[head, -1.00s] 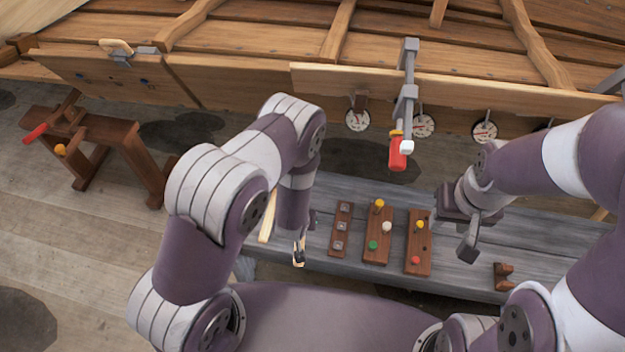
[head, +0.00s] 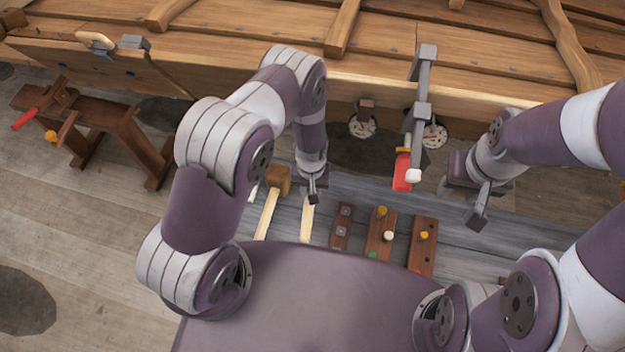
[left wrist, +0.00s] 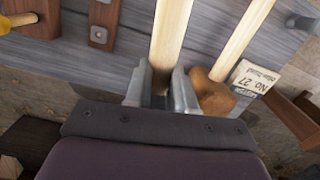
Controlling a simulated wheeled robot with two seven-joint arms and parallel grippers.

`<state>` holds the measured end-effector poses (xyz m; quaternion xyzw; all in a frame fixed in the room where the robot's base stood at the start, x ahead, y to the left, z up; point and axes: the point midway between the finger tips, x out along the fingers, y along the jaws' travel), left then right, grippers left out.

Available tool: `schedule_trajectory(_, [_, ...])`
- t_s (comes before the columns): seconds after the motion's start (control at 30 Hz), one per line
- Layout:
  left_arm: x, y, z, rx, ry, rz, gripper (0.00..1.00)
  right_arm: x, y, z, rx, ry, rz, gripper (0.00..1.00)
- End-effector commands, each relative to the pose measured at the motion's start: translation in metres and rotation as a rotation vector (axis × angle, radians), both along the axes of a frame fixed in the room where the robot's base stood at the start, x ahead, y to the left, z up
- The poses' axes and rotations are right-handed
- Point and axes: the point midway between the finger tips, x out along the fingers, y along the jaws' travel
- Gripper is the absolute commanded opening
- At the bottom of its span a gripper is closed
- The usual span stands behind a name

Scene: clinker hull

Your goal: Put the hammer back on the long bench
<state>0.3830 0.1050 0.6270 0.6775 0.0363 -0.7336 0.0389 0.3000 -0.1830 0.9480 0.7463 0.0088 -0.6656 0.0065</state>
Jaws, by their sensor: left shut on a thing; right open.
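My left gripper (head: 313,193) is shut on the pale wooden handle of the hammer (head: 307,221), over the left part of the grey long bench (head: 468,240). In the left wrist view the handle (left wrist: 171,45) runs between the fingers (left wrist: 160,88) and away over the bench planks (left wrist: 128,50). The hammer's head is hidden, and I cannot tell whether the hammer touches the bench. My right gripper (head: 478,217) is open and empty above the bench's right part.
A wooden mallet (head: 278,179) lies left of the held handle, close to my left fingers. A labelled box (left wrist: 256,78) is beside it. Peg boards (head: 381,232) stand to the right. A clamp (head: 420,100) hangs from the hull plank; a sawhorse (head: 115,125) stands at left.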

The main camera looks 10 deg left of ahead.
Motion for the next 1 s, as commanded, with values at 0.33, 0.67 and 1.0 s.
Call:
schedule_trajectory(0.33, [0.000,0.000,-0.042,0.000,0.002,-0.001,0.00,-0.001,0.000,-0.036,0.000,0.001,0.000,0.43])
schedule_trajectory(0.67, [0.000,0.000,-0.080,0.000,0.001,-0.001,0.00,0.000,0.000,-0.067,0.000,0.001,0.000,0.43])
schedule_trajectory(1.0, [0.000,0.000,-0.079,0.000,0.001,-0.001,0.00,0.000,0.000,-0.065,0.000,0.000,0.000,0.43])
